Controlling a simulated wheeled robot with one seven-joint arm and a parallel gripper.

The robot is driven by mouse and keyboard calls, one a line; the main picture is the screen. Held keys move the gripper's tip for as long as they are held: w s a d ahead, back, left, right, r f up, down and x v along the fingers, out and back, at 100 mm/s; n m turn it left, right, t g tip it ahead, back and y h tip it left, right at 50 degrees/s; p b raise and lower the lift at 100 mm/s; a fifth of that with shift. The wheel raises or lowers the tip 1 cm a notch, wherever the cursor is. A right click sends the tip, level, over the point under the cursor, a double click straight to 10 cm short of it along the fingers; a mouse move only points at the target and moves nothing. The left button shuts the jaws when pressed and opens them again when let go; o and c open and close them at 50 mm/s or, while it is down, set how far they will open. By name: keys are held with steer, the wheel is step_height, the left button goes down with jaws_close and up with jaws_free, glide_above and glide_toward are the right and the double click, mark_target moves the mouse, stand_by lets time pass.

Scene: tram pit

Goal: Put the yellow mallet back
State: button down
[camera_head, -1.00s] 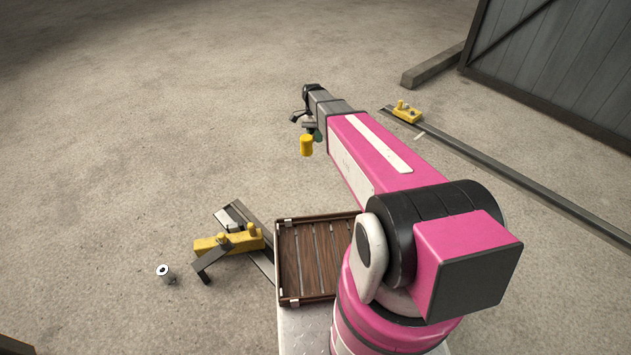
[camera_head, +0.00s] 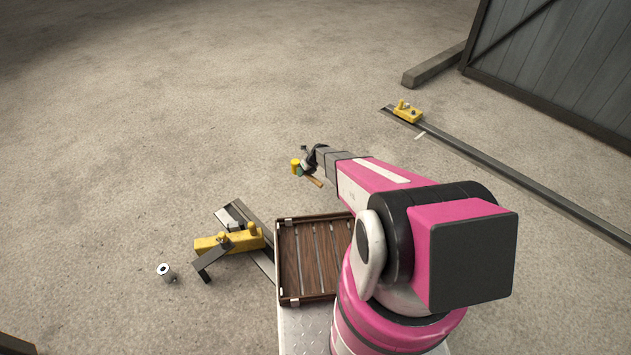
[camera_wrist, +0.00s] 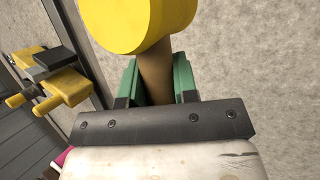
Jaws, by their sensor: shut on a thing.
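The yellow mallet has a yellow head (camera_wrist: 140,22) and a wooden handle (camera_wrist: 154,80). My gripper (camera_wrist: 155,85), with green finger pads, is shut on the handle just below the head in the wrist view. In the head view, the mallet's yellow head (camera_head: 296,166) sits left of my gripper (camera_head: 302,168), and the brown handle end shows at its lower right. The mallet is beyond the wooden slatted tray (camera_head: 318,262). The tray looks empty where it shows; my arm hides its right part.
A yellow clamp-like device (camera_head: 228,241) sits across a metal rail left of the tray; a similar one shows in the wrist view (camera_wrist: 60,85). A metal roll (camera_head: 164,270) lies on the floor. Another yellow device (camera_head: 407,112) is on the far rail.

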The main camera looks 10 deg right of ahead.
steer(key=shift+d, duration=0.1)
steer(key=w+d+f, duration=0.1)
steer(key=d+f, duration=0.1)
steer(key=d, duration=0.1)
steer(key=w+d+f, duration=0.1)
steer(key=d+f, duration=0.1)
steer(key=d, duration=0.2)
steer(key=w+d+f, duration=0.1)
steer(key=d+f, duration=0.2)
steer(key=shift+w+d, duration=0.2)
steer(key=shift+d, duration=0.1)
steer(key=f, duration=0.3)
steer(key=shift+d, duration=0.2)
steer(key=shift+f, duration=0.3)
steer(key=shift+f, duration=0.15)
steer(key=c, duration=0.9)
jaws_free()
